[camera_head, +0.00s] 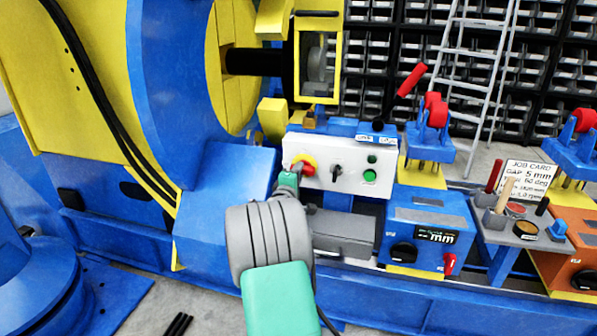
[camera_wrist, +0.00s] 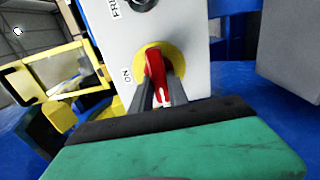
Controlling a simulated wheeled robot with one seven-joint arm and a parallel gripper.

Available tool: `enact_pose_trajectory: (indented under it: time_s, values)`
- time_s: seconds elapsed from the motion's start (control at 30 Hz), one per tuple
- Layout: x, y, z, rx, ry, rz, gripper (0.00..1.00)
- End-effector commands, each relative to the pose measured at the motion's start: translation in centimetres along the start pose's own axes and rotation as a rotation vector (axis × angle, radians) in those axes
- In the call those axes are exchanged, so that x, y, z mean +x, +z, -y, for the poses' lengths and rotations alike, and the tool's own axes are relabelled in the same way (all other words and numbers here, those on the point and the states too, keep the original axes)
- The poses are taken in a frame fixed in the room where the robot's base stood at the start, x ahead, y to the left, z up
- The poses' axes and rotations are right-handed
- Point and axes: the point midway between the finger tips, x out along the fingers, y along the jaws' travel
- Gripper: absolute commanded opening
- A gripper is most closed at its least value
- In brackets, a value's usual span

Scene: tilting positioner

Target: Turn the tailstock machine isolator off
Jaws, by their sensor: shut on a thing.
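The isolator is a red rotary handle on a yellow round plate (camera_head: 308,160) at the left end of a white control panel (camera_head: 326,181). In the wrist view the red handle (camera_wrist: 156,70) sits between the two dark fingers of my gripper (camera_wrist: 162,98), which are shut on it. An "ON" label (camera_wrist: 126,75) shows beside the yellow plate on the left. In the head view my gripper (camera_head: 291,178) reaches up to the panel from below and partly covers the handle.
A dark selector switch (camera_head: 337,172) and green buttons (camera_head: 370,176) are on the same panel. A grey block (camera_head: 342,228) lies below it. A blue box with a mm display (camera_head: 434,236) stands to the right. The big blue and yellow wheel (camera_head: 170,80) is at left.

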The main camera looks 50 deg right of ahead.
Motion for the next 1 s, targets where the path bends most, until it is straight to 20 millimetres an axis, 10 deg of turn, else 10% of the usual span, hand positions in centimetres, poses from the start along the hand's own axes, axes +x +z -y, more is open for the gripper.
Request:
enact_pose_trajectory:
  time_s: [0.3,0.33,0.6,1.0]
  values:
    - [0.0,0.1,0.1,-0.004,0.0,0.002,0.0]
    - [0.0,0.1,0.1,-0.004,0.0,0.002,0.21]
    - [0.0,0.0,0.0,-0.003,0.0,0.001,0.42]
    - [-2.3,-0.1,-0.2,-0.003,0.0,-0.002,0.42]
